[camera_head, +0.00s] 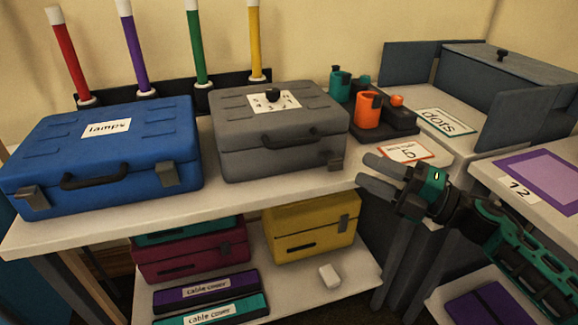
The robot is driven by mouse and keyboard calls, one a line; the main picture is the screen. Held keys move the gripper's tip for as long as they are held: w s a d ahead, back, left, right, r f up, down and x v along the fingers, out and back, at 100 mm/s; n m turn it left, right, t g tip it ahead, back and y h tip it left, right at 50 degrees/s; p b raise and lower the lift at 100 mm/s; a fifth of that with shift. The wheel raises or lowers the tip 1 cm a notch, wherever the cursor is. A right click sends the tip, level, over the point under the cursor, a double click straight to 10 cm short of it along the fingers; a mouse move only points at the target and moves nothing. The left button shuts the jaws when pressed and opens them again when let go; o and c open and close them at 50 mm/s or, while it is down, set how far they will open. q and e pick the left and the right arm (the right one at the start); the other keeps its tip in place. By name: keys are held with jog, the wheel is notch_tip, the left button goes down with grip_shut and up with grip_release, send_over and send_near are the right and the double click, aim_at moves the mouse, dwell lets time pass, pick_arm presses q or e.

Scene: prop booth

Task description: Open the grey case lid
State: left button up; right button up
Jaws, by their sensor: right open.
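The grey case (235,158) stands shut on the white table, right of the blue case. Its lid (225,107) carries a paper dial with numbers and a black knob (272,95). A dark handle is on its front, and a latch (335,160) shows at the front right corner. My right gripper (366,172) is open and empty, its fingers pointing left, just right of that latch and near the table's front edge. It appears apart from the case. My left gripper is not in view.
A blue case (105,155) labelled "lamps" stands at left. Coloured poles (197,45) stand behind. An orange cup (368,110) on a dark tray is right of the grey case. A grey bin (515,85) stands at far right. A lower shelf holds a yellow case (310,228).

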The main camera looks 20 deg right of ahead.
aim_at(301, 144)
jog(key=shift+n+g, duration=0.3)
jog(key=shift+n, duration=0.3)
jog(key=x, duration=1.3)
jog(key=shift+s+r, duration=0.15)
jog(key=shift+r, duration=0.2)
jog(key=shift+c, duration=0.3)
grip_shut()
